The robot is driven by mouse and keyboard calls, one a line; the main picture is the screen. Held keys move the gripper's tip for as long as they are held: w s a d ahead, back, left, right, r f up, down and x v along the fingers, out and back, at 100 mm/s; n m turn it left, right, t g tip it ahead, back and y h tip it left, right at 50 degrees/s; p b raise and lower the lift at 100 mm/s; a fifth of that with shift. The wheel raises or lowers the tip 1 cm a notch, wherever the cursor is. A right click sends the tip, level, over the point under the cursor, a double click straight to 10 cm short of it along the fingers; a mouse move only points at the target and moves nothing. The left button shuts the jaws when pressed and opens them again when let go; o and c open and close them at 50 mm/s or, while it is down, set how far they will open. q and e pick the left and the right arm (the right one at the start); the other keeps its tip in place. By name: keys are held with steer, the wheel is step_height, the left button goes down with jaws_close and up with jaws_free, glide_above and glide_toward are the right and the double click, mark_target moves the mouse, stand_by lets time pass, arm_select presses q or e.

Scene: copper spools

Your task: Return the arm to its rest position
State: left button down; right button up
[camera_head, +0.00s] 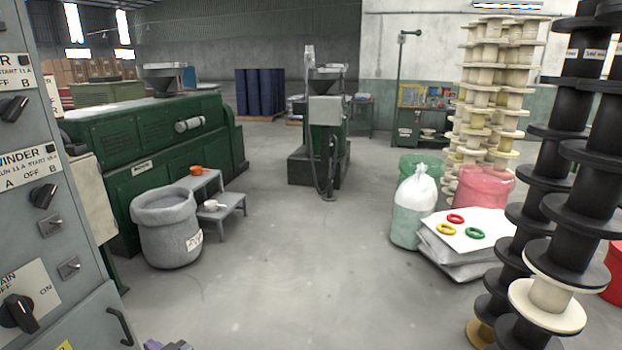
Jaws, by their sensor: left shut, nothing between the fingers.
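Only a small part of my left gripper (168,345) shows, at the bottom edge left of the middle, as grey and purplish pieces. It is shut with nothing in it and sits just right of the grey control cabinet (88,275), apart from it in the picture. The rest of my left arm is out of the frame. My right gripper is not in view.
Stacked black spools (565,195) and pale spools (485,100) stand at the right. A grey bag (168,235) and small step (228,208) stand left, before a green machine (150,150). Colored rings lie on white sacks (465,240). The middle floor (300,270) is clear.

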arm_select(q)
steer(key=s+a+f+m+t+h+p, duration=0.1)
steer(key=s+a+f+m+h+p, duration=0.15)
steer(key=s+p, duration=0.55)
steer(key=s+a+f+m+t+h+p, duration=0.1)
steer(key=s+a+f+m+t+p, duration=0.15)
steer(key=s, duration=1.05)
steer(key=s+d+r+m+g+h+p, duration=0.2)
steer(key=s+d+r+m+h, duration=0.15)
steer(key=s+d+r, duration=0.4)
steer(key=s+d+r+m+g+h+p, duration=0.25)
steer(key=s+d+r+h, duration=0.2)
steer(key=d, duration=0.65)
steer(key=s+d+r+m+g+h+p, duration=0.25)
steer(key=s+d+r+h, duration=0.3)
steer(key=d, duration=0.35)
step_height(320, 180, up, 38)
steer(key=p, duration=3.8)
steer(key=shift+d+y, duration=0.15)
steer(key=shift+y, duration=0.25)
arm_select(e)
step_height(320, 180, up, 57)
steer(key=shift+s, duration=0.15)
